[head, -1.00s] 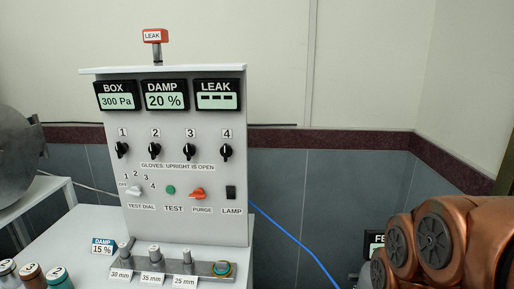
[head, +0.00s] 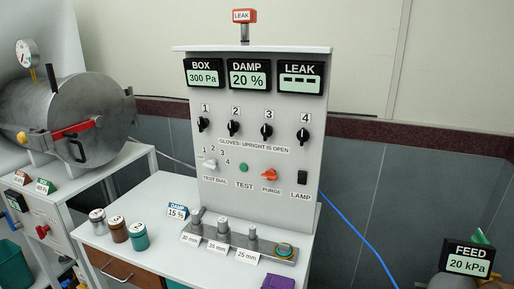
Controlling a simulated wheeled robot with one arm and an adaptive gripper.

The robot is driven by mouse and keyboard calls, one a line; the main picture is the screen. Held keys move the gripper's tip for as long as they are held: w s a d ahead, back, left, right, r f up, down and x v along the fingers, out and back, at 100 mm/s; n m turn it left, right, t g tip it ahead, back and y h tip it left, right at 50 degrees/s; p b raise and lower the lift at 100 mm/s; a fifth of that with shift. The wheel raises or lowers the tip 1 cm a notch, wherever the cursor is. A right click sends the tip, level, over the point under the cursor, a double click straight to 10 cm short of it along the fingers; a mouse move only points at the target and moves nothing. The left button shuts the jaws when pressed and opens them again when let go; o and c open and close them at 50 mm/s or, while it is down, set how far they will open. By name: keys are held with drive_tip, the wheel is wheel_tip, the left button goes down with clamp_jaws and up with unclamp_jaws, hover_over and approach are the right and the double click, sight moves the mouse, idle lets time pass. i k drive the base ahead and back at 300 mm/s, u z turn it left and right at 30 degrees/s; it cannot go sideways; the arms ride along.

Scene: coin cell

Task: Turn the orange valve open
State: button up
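An orange knob (head: 269,175) labelled PURGE sits at the lower right of the grey upright panel (head: 215,140). Its handle lies roughly sideways. It is the only orange valve-like handle I can make out. My gripper is not in the head view, so whether it is open or shut does not show.
Black knobs (head: 235,129) numbered 1 to 4, a green TEST button (head: 243,168) and a black LAMP switch (head: 302,177) share the panel. A white table (head: 160,195) carries small jars (head: 118,228) and a metal rail (head: 240,240). A steel drum (head: 90,105) stands left; a FEED display (head: 467,261) right.

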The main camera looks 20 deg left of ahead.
sight(270, 175)
drive_tip(key=z, duration=0.25)
drive_tip(key=i, duration=0.5)
drive_tip(key=u, duration=2.1)
